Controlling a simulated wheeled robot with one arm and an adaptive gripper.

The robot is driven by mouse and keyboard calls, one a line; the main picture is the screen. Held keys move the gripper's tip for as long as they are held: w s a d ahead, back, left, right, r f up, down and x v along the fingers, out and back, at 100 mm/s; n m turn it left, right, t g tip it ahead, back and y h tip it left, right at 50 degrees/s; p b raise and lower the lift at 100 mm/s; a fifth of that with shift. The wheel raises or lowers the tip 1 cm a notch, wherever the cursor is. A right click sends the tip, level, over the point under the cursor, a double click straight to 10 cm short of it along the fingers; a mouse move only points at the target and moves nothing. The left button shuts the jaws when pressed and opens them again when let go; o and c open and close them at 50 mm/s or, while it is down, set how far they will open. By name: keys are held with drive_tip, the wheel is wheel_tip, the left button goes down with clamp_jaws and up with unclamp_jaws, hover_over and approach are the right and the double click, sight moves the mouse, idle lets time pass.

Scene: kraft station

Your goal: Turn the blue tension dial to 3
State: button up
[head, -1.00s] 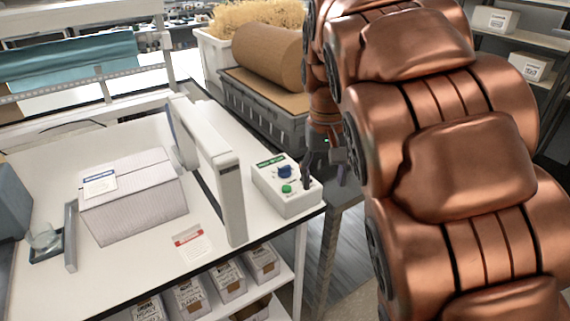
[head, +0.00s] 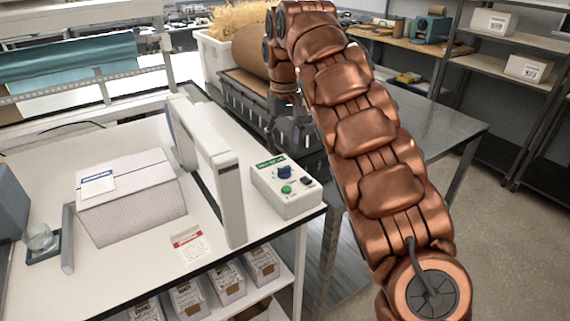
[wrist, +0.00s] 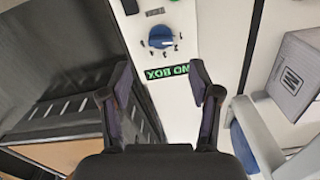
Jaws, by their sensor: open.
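The blue tension dial (head: 284,172) sits on top of a white control box (head: 296,205) at the right end of the table. In the wrist view the dial (wrist: 160,37) lies beyond my fingertips, with small marks around it; I cannot read its setting. A green label (wrist: 168,78) shows upside down between the fingers. My gripper (wrist: 162,80) is open and empty, apart from the dial. In the head view my gripper (head: 292,140) is just behind the box, and its fingers are hard to make out.
A green button (head: 287,189) and a black switch (head: 306,181) are close to the dial. A white upright frame (head: 226,190) stands left of the box. A ribbed carton (head: 135,205) lies further left. A grey crate (head: 238,105) with a brown roll is behind.

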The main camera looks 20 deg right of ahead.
sight(285, 167)
drive_tip(key=shift+f+p, duration=0.75)
drive_tip(key=shift+f, duration=3.1)
drive_tip(key=c, duration=1.1)
drive_tip(key=shift+c, duration=0.2)
